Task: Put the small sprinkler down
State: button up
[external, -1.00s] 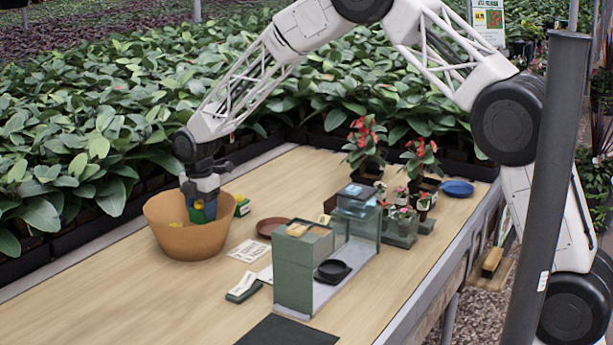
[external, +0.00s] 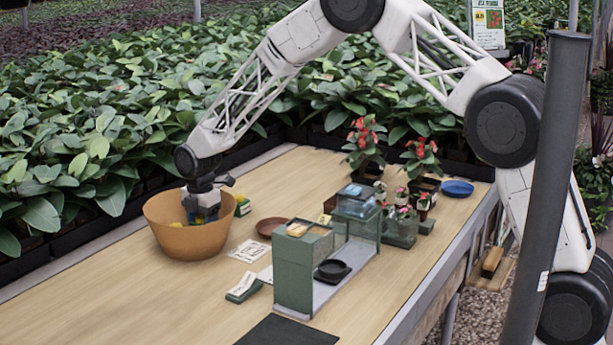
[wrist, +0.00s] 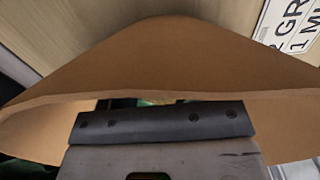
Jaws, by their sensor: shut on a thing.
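My gripper (external: 203,214) reaches down inside a wide orange-brown basket (external: 187,243). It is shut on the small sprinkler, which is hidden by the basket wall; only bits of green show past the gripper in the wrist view. In the wrist view the dark gripper edge (wrist: 160,122) lies just inside the basket's rim (wrist: 175,60). Whether the sprinkler touches the basket floor cannot be seen.
A green and yellow item (external: 241,205) stands behind the basket. A brown saucer (external: 270,226), paper cards (external: 249,251) and a green stand (external: 293,270) with a black dish (external: 332,271) are to the right. Bare wood lies in front.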

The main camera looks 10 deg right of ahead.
aim_at(202, 216)
jog(key=shift+f, duration=0.2)
jog(key=o, duration=1)
notch_tip(202, 216, up, 13)
jog(key=shift+f, duration=0.1)
dwell(1.0)
